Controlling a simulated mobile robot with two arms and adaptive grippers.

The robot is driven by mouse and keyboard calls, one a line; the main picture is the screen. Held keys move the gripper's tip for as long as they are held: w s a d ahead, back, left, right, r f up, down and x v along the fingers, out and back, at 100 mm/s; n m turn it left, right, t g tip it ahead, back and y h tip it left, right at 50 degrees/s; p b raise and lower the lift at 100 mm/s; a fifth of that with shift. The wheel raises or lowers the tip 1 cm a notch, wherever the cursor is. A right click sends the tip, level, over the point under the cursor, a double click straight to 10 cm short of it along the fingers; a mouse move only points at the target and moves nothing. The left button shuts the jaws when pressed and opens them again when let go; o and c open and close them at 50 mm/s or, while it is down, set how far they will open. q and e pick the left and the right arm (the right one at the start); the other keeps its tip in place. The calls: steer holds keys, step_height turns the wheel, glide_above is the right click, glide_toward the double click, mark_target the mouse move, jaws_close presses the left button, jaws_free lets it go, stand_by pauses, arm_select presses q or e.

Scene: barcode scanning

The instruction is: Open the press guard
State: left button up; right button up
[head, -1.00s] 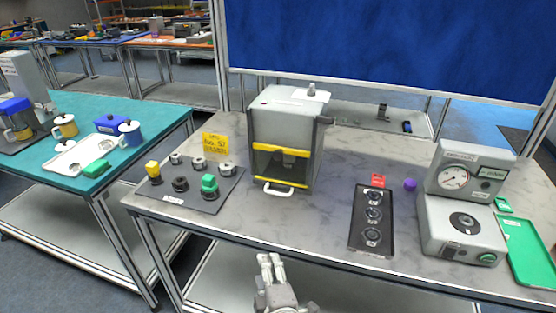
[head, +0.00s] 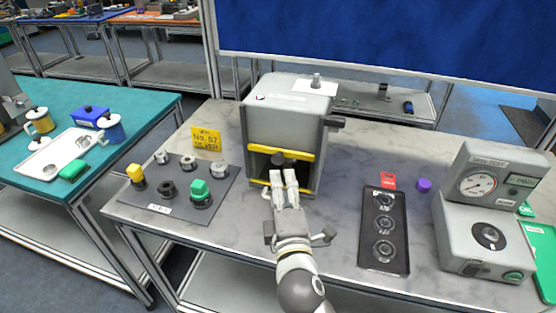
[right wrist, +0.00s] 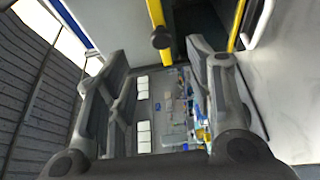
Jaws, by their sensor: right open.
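The grey press (head: 287,108) stands at the middle of the table. Its guard (head: 262,161) is down over the front opening, with a yellow bar (head: 278,151) along the top and a second yellow strip at the bottom. My right gripper (head: 283,176) is in front of the guard and hides most of its lower part, including the handle, in the head view. In the right wrist view the gripper (right wrist: 163,95) has its fingers spread with nothing between them. The pale curved handle (right wrist: 258,22) and yellow bars (right wrist: 238,22) lie beyond the fingertips. My left gripper is out of view.
A dark mat (head: 175,205) with several knobs and rings lies left of the press, with a yellow sign (head: 207,139) behind. A black tray (head: 384,258) and a grey gauge device (head: 490,215) stand to the right.

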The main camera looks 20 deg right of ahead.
mark_target(278, 161)
steer(key=p+x, duration=0.1)
steer(key=x, duration=0.4)
steer(key=shift+w, duration=0.25)
steer(key=x, duration=0.2)
steer(key=shift+w+d+p, duration=0.1)
steer(key=shift+w+p, duration=0.2)
steer(key=shift+w, duration=0.1)
steer(key=shift+w+f, duration=0.1)
steer(key=shift+f, duration=0.05)
steer(key=shift+c, duration=0.8)
steer(key=c, duration=0.5)
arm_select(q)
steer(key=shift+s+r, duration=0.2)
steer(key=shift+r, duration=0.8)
arm_select(e)
jaws_close()
